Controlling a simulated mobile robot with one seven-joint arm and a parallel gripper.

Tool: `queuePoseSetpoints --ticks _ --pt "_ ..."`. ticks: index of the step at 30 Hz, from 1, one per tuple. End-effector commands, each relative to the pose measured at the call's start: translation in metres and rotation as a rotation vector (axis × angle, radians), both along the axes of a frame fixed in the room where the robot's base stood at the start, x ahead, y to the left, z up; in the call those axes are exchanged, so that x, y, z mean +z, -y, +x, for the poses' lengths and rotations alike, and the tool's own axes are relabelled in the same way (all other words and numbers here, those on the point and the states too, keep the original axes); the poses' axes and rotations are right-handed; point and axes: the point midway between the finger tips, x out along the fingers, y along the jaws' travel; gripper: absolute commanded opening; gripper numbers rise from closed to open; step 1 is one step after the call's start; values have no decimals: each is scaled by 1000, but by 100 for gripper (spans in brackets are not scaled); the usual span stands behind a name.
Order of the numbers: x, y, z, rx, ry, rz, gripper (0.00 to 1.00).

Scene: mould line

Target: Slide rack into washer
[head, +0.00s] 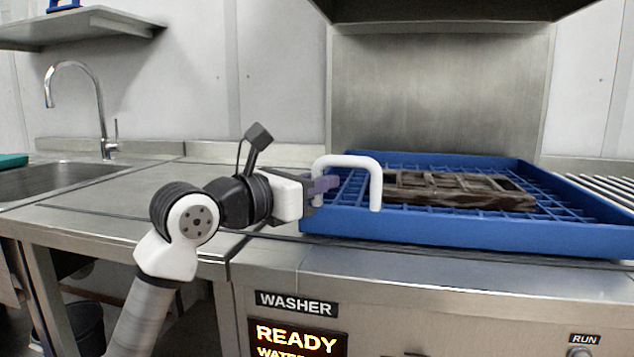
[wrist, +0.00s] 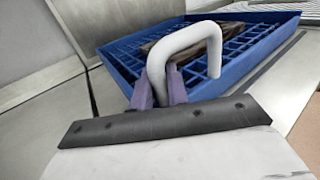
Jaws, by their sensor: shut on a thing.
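The blue rack (head: 450,238) sits on the steel bed of the washer (head: 440,275), under the raised hood. A dark brown mould (head: 455,190) with rectangular openings lies in the rack. A white loop handle (head: 376,180) stands at the rack's left end. My gripper (head: 328,183) is shut on this handle, at its near leg in the wrist view (wrist: 158,85). The wrist view also shows the rack (wrist: 245,70) and part of the mould (wrist: 190,38) behind the handle. The handle's lower end is partly hidden by my fingers.
The raised hood (head: 450,10) hangs above the rack. A flat steel counter (head: 130,205) lies to the left, with a sink (head: 50,180) and a tap (head: 100,110). White rollers (head: 605,187) lie to the right. The washer's front display (head: 297,338) reads READY.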

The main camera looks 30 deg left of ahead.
Motion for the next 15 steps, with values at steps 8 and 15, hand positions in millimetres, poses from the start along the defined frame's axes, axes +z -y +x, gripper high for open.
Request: queuePoseSetpoints --ticks 8,15 --pt "-2 6 1 -15 -5 3 27" --pt "-1 4 0 -9 -3 2 35"
